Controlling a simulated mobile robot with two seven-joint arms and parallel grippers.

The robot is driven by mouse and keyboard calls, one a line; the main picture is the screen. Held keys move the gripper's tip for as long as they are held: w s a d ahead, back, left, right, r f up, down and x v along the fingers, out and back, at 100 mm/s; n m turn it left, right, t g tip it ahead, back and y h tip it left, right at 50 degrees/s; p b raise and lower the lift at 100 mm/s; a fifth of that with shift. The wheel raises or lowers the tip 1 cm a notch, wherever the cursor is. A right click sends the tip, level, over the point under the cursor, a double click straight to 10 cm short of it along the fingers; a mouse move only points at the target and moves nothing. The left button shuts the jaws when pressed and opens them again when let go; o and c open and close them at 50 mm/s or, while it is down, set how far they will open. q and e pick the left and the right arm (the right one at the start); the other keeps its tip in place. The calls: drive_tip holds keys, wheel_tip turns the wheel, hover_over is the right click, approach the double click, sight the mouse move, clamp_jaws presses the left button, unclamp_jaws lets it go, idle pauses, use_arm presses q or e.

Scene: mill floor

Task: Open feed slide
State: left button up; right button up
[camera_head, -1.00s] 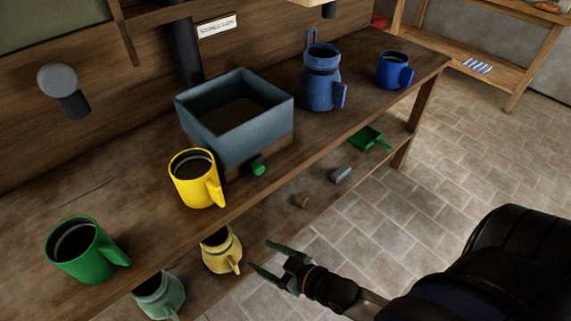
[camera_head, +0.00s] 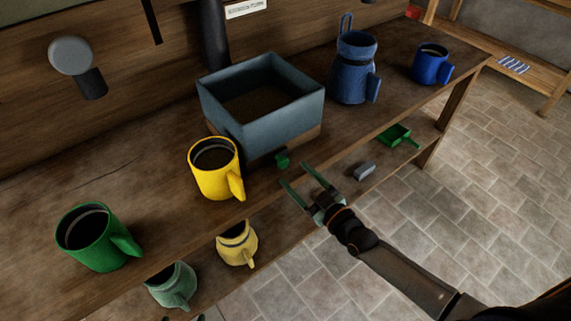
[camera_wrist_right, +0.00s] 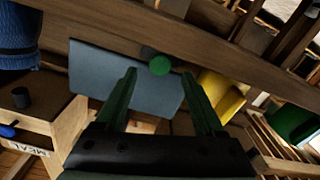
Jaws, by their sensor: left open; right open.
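The feed slide's green knob (camera_head: 282,160) sticks out from the wooden base under a grey-blue open box (camera_head: 285,128) on the bench. In the right wrist view the knob (camera_wrist_right: 160,65) is beyond the fingertips, between their lines, with the box (camera_wrist_right: 105,75) behind. My right gripper (camera_head: 295,174) is open and empty, just in front of and slightly below the knob, apart from it. In the wrist view its two green fingers (camera_wrist_right: 160,82) are spread. My left gripper (camera_head: 183,318) shows only as fingertips at the bottom edge, spread apart.
A yellow mug (camera_head: 213,178) stands left of the knob, close to the box. A green mug (camera_head: 92,245), blue jug (camera_head: 352,85) and blue mug (camera_head: 430,68) also stand on the bench. The lower shelf holds more mugs, a grey block (camera_head: 364,170) and a green scoop (camera_head: 395,134).

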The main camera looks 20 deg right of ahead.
sight(285, 165)
drive_tip(key=x, duration=0.5)
drive_tip(key=shift+w+a, duration=0.15)
drive_tip(key=shift+w, duration=0.15)
clamp_jaws()
idle(0.4)
idle(0.8)
